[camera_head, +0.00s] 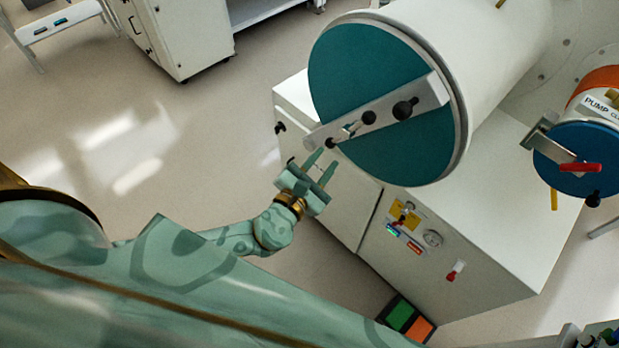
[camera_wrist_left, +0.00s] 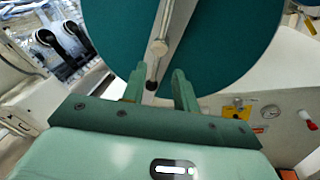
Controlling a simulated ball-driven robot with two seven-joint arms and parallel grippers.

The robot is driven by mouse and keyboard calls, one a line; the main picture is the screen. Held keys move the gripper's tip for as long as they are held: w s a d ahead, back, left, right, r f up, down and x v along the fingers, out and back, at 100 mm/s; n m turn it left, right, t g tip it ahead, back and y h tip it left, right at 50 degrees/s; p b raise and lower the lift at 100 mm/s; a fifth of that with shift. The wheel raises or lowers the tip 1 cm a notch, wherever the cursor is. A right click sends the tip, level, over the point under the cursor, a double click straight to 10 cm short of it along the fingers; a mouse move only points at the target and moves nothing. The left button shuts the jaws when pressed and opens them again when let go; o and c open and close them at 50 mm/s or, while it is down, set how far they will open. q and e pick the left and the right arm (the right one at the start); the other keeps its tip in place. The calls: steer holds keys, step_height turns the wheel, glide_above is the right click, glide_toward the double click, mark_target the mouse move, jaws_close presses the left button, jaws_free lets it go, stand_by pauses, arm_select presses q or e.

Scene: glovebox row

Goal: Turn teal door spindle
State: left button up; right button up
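The teal door (camera_head: 372,68) is a large round disc closing the end of a white cylinder; it also fills the top of the left wrist view (camera_wrist_left: 230,45). A silver bar (camera_head: 430,92) crosses it. On the bar sits the metal spindle (camera_head: 349,129) with a handle ending in a black knob (camera_head: 331,143). In the left wrist view the spindle (camera_wrist_left: 159,47) is ahead of the fingers, and the black knob (camera_wrist_left: 152,86) shows between them. My left gripper (camera_head: 326,160) is open just below the spindle, its fingers pointing at it. I see no clear contact. My right gripper is not in view.
Another black knob (camera_head: 403,109) sits on the bar. A smaller blue door (camera_head: 577,158) with a red lever is at the right. Below is a white cabinet (camera_head: 480,235) with a gauge and switches. Open floor (camera_head: 120,150) lies to the left.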

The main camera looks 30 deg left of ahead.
arm_select(q)
steer(key=s, duration=0.5)
steer(key=shift+s+a+b, duration=0.3)
steer(key=shift+a, duration=0.05)
stand_by(0.4)
